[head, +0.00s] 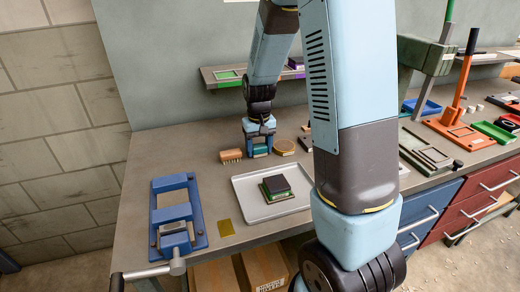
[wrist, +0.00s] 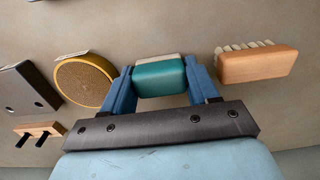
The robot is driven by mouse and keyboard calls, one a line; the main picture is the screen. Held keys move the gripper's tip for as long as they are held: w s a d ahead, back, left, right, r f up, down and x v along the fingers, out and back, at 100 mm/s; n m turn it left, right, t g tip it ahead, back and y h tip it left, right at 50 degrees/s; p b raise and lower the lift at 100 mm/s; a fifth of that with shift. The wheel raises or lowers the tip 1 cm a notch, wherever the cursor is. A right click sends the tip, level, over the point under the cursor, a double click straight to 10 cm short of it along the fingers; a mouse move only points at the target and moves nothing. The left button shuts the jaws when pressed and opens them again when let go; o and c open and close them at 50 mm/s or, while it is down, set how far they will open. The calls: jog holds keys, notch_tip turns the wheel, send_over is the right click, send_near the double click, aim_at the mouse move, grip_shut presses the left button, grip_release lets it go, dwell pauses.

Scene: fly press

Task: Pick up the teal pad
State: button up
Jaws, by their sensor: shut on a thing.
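The teal pad (wrist: 160,78) is a small rounded block with a pale layer along its far edge. In the wrist view it sits between the two blue fingers of my gripper (wrist: 160,88), which are shut on its sides. In the head view my gripper (head: 259,147) is at the back of the bench, left of the middle, and the teal pad (head: 260,150) shows low between the fingers. I cannot tell whether the pad touches the bench or is just above it.
A wooden brush (head: 230,155) lies close on one side of my gripper and a round tan disc (head: 284,146) on the other. A grey tray (head: 290,207) with a dark block (head: 276,184) stands in front. A blue fixture (head: 198,207) is at the left. A shelf (head: 222,84) hangs behind.

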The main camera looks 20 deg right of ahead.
jog(key=shift+r, duration=0.45)
jog(key=s+d+r, duration=0.2)
jog(key=s+r, duration=0.9)
jog(key=s, duration=0.2)
jog(key=shift+s+d+r, duration=0.25)
jog(key=shift+s+r, duration=0.15)
jog(key=o, duration=0.4)
jog(key=shift+c, duration=1.4)
jog(key=w+d+f, duration=0.1)
jog(key=w+d, duration=0.1)
jog(key=w, duration=0.2)
jog(key=w+d+f, duration=0.1)
jog(key=w+d, duration=0.1)
jog(key=w, duration=0.3)
jog(key=w+d+f, duration=0.2)
jog(key=w, duration=0.2)
jog(key=shift+w+d, duration=0.2)
jog(key=shift+w, duration=0.15)
jog(key=shift+f, duration=3)
